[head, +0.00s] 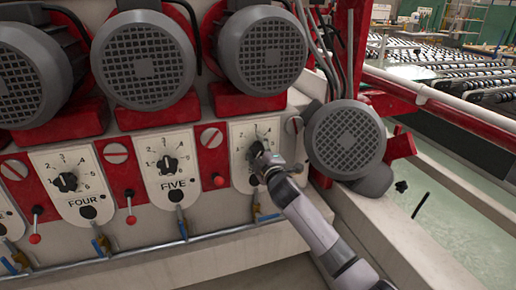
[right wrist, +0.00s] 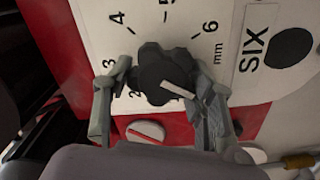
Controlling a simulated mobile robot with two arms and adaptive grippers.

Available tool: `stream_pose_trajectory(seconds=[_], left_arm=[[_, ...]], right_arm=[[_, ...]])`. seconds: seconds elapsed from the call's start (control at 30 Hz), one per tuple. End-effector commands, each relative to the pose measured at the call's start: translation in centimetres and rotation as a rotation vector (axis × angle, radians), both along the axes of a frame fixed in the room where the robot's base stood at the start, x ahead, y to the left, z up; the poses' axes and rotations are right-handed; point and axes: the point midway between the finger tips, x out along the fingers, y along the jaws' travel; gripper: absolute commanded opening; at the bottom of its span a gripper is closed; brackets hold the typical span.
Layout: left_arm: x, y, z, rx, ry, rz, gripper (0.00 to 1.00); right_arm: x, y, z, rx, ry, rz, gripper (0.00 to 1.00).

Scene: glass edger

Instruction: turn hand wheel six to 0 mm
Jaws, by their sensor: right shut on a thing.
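Hand wheel six is a dark lobed knob (right wrist: 160,68) on a white scale plate (right wrist: 240,15) marked SIX and mm. My right gripper (right wrist: 160,98) has one finger on each side of the knob and is shut on it. The knob's white pointer line slants toward the lower right of the right wrist view, toward one finger. Numbers 2 to 6 show around it; the marks where the pointer aims are hidden by the finger. In the head view, my right gripper (head: 262,166) covers much of this wheel (head: 256,149). My left gripper is not in view.
Hand wheels five (head: 168,164) and four (head: 67,182) are to the left, with red-tipped levers between. Grey motors (head: 262,50) hang above, and another motor (head: 345,139) stands close right of the wheel. A pipe (head: 140,243) with blue-handled valves runs below.

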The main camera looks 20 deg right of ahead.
Motion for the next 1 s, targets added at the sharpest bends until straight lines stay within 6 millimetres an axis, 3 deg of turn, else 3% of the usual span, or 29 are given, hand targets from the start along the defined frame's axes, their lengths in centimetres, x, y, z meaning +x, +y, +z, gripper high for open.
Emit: stream_pose_trajectory(seconds=[0.7, 0.73, 1.0], left_arm=[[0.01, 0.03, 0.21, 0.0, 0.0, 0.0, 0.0], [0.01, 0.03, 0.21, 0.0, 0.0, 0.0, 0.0], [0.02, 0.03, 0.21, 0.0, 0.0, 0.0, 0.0]], right_arm=[[-0.01, 0.04, -0.16, -0.083, -0.002, 0.0, 0.23], [-0.01, 0.04, -0.16, -0.083, -0.002, 0.0, 0.51], [-0.01, 0.03, -0.12, -0.081, -0.002, 0.0, 0.69]])
